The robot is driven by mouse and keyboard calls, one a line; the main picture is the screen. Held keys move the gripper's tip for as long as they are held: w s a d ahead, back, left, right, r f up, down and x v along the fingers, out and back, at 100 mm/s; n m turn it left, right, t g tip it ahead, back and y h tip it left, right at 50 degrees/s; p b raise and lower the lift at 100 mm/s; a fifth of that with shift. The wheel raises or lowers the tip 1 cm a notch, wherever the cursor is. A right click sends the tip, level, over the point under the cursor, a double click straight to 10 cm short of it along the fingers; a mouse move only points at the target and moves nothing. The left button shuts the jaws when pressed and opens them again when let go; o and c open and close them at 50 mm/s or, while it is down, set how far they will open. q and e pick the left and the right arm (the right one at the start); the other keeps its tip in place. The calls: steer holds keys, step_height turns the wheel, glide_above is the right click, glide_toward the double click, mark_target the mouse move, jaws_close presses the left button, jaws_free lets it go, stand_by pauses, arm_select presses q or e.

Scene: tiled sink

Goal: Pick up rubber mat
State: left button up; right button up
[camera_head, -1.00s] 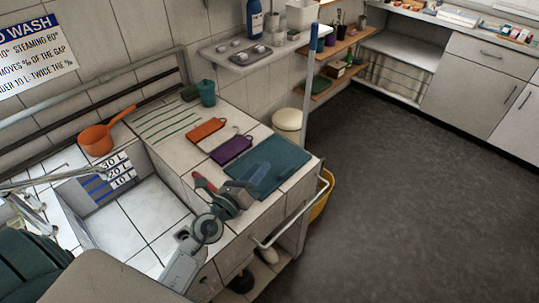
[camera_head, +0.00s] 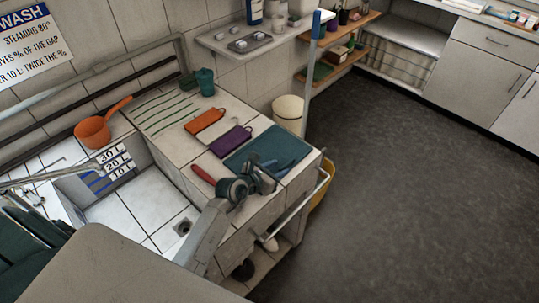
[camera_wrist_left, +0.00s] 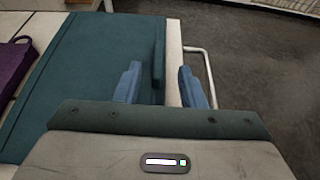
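The rubber mat (camera_head: 262,146) is a flat teal sheet on the tiled counter, near its right end. In the left wrist view the mat (camera_wrist_left: 75,75) fills the left half, and a narrow raised teal strip (camera_wrist_left: 158,52) stands near its right edge; I cannot tell if it is part of the mat. My left gripper (camera_head: 284,168) is over the mat's near right corner and hides it. In the wrist view my left gripper (camera_wrist_left: 160,78) is open, its blue fingers on either side of the strip with gaps visible. My right gripper is not in view.
A purple pouch (camera_head: 231,142) and an orange one (camera_head: 204,121) lie left of the mat. A red handle (camera_head: 203,174) lies near my gripper. A rail (camera_head: 303,213) runs along the counter's front. An upright pole (camera_head: 310,80) and pale bin (camera_head: 288,112) stand behind.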

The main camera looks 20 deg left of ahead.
mark_target(286, 164)
arm_select(q)
steer(key=shift+p+x, duration=0.45)
steer(key=shift+x, duration=1.8)
steer(key=shift+a+r, duration=0.15)
jaws_close()
